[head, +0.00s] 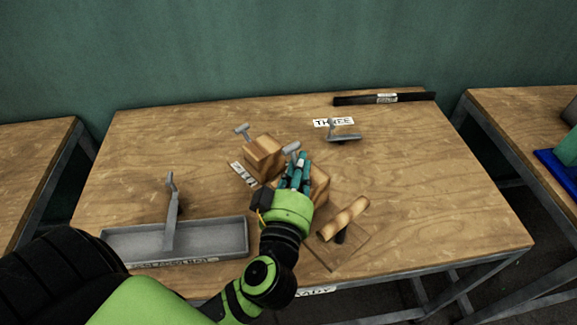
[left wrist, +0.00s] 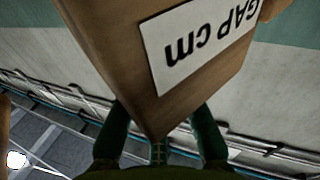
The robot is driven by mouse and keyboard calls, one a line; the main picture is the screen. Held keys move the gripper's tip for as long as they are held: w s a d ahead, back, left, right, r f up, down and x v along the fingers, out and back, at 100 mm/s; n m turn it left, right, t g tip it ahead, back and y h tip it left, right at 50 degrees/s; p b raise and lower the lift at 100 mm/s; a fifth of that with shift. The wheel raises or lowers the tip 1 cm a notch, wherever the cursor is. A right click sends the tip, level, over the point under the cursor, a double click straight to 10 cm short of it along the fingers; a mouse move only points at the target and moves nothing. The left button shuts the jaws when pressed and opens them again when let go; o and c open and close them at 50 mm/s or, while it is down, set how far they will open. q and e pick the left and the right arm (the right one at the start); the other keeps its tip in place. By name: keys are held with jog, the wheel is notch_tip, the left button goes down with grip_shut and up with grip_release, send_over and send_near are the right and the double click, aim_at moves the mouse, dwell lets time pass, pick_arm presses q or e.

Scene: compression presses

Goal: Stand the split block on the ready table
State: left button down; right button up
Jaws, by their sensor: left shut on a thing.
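A wooden split block shows as a left piece (head: 263,156) and a right piece (head: 320,186) around my left gripper (head: 297,168), at the middle of the table. Grey T-shaped handles stand above the pieces. My left gripper is shut on the block; its fingers hide part of it. In the left wrist view the wooden block (left wrist: 125,60), with a "GAP cm" label, fills the upper middle above the fingers (left wrist: 160,135). I cannot tell if it touches the table. The ready table (head: 430,190) has a partly hidden front label ending in "ADY". My right gripper is not in view.
A grey tray (head: 110,242) with an upright lever lies front left. A wooden roller (head: 345,218) on a board (head: 322,258) stands right of my gripper. A grey handled tool (head: 344,138), a "THREE" label and a black bar (head: 355,100) lie behind. The table's right side is clear.

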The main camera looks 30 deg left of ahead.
pick_arm(q)
jog(key=shift+w+r+n+g+y+b, duration=0.2)
jog(key=shift+n+y+b, duration=0.1)
jog(key=shift+y, duration=0.25)
jog(key=shift+w+r+n+g+y+b, duration=0.1)
jog(key=shift+w+n+y+b, duration=0.15)
jog(key=shift+y, duration=0.3)
jog(key=shift+d+r+n+y, duration=0.15)
jog(key=shift+r+n+y, duration=0.15)
jog(key=shift+y, duration=0.3)
jog(key=shift+w+g+y+b, duration=0.3)
jog(key=shift+g, duration=0.1)
jog(key=w+a+f+b, duration=0.2)
jog(key=w+a+f, duration=0.3)
jog(key=w+f, duration=0.5)
jog(key=shift+a+f, duration=0.4)
jog(key=shift+f, duration=0.05)
jog(key=c, duration=1.6)
grip_release()
jog(key=shift+s+f, duration=0.1)
jog(key=shift+f, duration=0.05)
jog(key=o, duration=0.4)
jog(key=shift+s, duration=0.1)
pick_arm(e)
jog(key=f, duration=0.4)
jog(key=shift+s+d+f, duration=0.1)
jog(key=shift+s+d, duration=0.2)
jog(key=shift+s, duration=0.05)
pick_arm(q)
jog(key=shift+d, duration=0.1)
